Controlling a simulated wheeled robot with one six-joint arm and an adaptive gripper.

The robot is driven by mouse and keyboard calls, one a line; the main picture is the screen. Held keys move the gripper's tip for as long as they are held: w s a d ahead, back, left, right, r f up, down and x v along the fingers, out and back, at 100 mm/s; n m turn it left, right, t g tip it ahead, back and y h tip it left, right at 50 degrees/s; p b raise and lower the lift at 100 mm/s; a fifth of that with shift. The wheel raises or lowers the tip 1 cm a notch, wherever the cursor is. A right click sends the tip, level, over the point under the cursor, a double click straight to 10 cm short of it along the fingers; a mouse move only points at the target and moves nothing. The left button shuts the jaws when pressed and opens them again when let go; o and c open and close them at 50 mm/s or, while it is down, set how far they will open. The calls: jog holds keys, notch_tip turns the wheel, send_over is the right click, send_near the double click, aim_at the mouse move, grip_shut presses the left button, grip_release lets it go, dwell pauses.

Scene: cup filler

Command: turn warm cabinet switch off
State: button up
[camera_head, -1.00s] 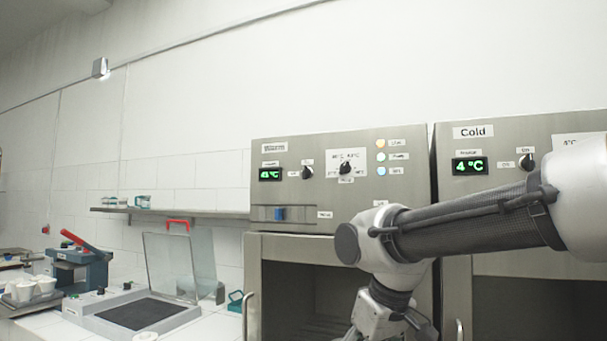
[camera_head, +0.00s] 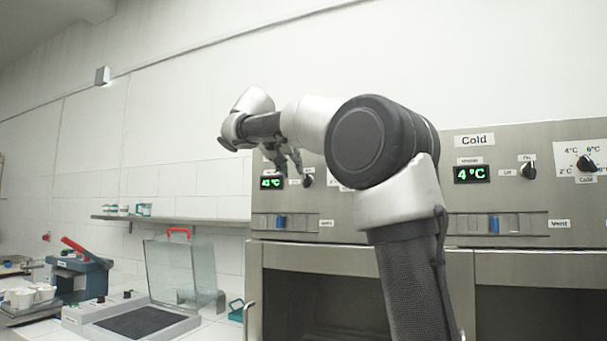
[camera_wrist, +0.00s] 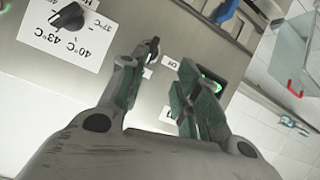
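The warm cabinet's panel stands behind my arm in the head view. Its black power switch knob (camera_head: 308,180) sits just right of the green display (camera_head: 271,183). My gripper (camera_head: 288,163) is in front of the panel, up and left of the knob in the picture. In the wrist view my gripper (camera_wrist: 160,65) is open, with nothing between its fingers. The knob (camera_wrist: 149,50) shows by the left fingertip; I cannot tell if they touch. The display (camera_wrist: 212,80) is partly hidden behind the right finger. The On label (camera_wrist: 170,62) shows between the fingers.
A blue vent slider (camera_head: 281,222) sits below the switch. The cold cabinet's panel (camera_head: 510,200) is to the right. A shelf (camera_head: 165,218) and clear-lidded device (camera_head: 140,318) are at left.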

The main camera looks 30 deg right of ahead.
aim_at(306, 181)
jog(key=w+d+f+m, duration=0.1)
jog(key=w+d+m, duration=0.1)
jog(key=d, duration=0.4)
jog(key=shift+w+d+f+m+h, duration=0.15)
jog(key=shift+w+m+h, duration=0.25)
jog(key=shift+w, duration=0.4)
jog(key=shift+c, duration=0.2)
grip_shut()
